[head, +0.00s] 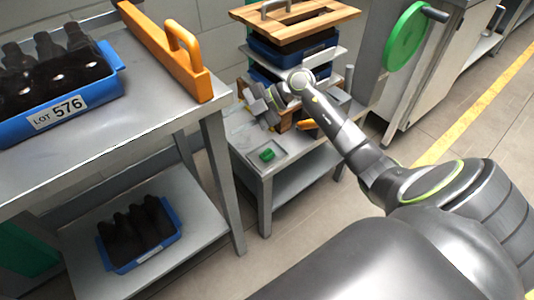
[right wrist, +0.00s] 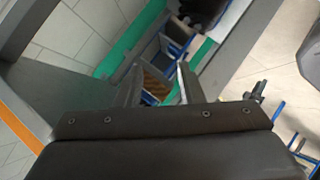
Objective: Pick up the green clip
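The green clip (head: 267,154) is a small green piece lying in a shallow grey tray (head: 282,147) on the low metal table in the head view. My right arm reaches in from the right over this table. My right gripper (head: 262,104) is behind and above the clip, apart from it. In the right wrist view its two fingers (right wrist: 161,82) stand apart with nothing held between them. I cannot make out the clip in the right wrist view. My left gripper is not in view.
A wood-topped stack with blue bins (head: 285,50) stands behind the right gripper. An orange handled bar (head: 175,52) and a blue crate of dark bottles (head: 60,112) sit on the left bench. Another bottle crate (head: 138,235) is on its lower shelf. The low table's front is mostly clear.

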